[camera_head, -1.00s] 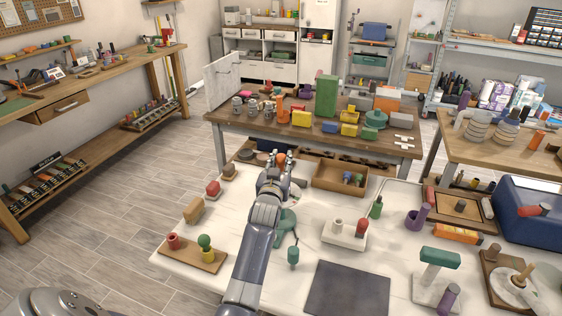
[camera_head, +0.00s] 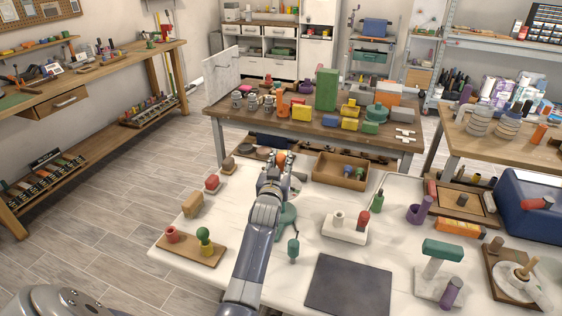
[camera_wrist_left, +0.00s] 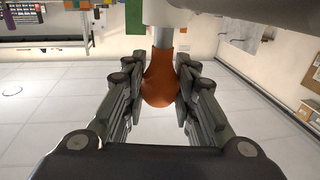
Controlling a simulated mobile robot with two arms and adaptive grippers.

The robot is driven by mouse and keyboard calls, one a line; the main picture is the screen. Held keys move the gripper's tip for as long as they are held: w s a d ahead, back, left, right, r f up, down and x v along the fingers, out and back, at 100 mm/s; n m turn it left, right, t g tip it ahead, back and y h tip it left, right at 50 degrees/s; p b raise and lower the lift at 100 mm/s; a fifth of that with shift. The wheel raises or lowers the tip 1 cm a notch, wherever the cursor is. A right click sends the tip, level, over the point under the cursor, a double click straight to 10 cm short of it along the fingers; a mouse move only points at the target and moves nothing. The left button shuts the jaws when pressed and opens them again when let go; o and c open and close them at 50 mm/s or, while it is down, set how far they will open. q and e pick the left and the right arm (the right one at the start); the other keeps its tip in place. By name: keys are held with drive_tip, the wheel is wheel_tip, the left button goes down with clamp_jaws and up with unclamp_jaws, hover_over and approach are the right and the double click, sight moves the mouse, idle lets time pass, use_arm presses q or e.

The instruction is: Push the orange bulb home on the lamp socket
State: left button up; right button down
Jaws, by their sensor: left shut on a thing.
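My left gripper (camera_wrist_left: 160,90) is shut on the orange bulb (camera_wrist_left: 161,82), with a finger on each side of its round part. The bulb's grey neck (camera_wrist_left: 163,38) runs to a pale part at the top edge of the wrist view; I cannot tell whether that is the lamp socket or how deep the neck sits. In the head view, my left gripper (camera_head: 275,163) is over the far edge of the white table and hides the bulb. A teal round base (camera_head: 287,218) is partly hidden behind my left arm. My right gripper is not in view.
The white table holds a wooden board with coloured pegs (camera_head: 188,250), a white block with pegs (camera_head: 344,231), a dark mat (camera_head: 348,285) and an open wooden box (camera_head: 340,172). A cluttered workbench (camera_head: 235,112) stands beyond.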

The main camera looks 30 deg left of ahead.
use_arm(q)
drive_tip(key=shift+f+b, duration=0.7)
drive_tip(key=shift+f, duration=0.3)
drive_tip(key=o, duration=1.1)
drive_tip(key=shift+s, duration=0.1)
drive_tip(key=v, duration=1.1)
drive_tip(key=shift+s, duration=0.4)
drive_tip(key=shift+d, duration=0.15)
